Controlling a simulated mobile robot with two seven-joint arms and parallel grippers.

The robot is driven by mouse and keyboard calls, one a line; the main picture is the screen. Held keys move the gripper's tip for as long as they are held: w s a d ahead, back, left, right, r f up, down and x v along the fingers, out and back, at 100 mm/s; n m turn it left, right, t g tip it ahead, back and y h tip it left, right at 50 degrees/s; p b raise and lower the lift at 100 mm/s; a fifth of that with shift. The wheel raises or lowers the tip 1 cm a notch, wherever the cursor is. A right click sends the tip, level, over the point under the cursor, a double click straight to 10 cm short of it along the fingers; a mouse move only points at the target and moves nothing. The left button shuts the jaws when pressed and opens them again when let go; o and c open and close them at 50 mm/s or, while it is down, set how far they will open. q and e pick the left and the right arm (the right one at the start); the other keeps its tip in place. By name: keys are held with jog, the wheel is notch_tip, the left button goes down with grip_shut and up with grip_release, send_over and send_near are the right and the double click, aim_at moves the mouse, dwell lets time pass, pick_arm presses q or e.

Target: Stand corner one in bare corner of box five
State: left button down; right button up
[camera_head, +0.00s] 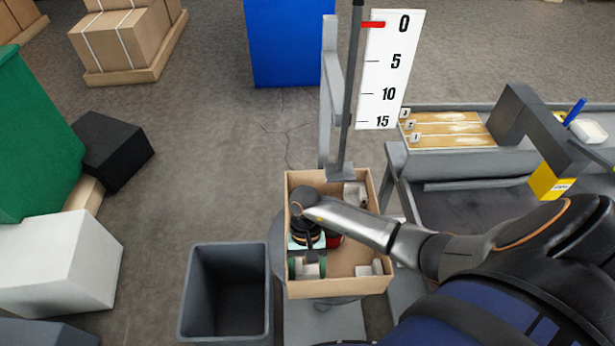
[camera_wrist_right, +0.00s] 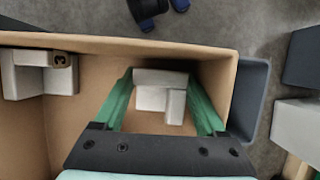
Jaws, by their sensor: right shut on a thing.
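The open cardboard box (camera_head: 378,287) stands on a round support. My right gripper (camera_head: 308,266) reaches down into its near left corner area. In the wrist view the green fingers of the right gripper (camera_wrist_right: 163,100) are shut on a pale grey corner piece (camera_wrist_right: 152,98), close to the box corner at upper right. Its number is not visible, and I cannot tell whether it touches the floor. A corner piece marked 3 (camera_wrist_right: 40,72) stands in the near right corner. Another corner piece (camera_head: 355,193) is in the far right corner. The far left corner is hidden by my arm. My left gripper is not in view.
A dark grey bin (camera_head: 226,290) stands left of the box. A post with a 0 to 15 scale (camera_head: 390,70) rises behind it, its red marker at 0. A bench with a wooden board (camera_head: 445,130) labelled 1, 2, 3 is at right.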

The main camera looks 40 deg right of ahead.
jog(key=o, duration=1.2)
jog(key=shift+o, duration=0.2)
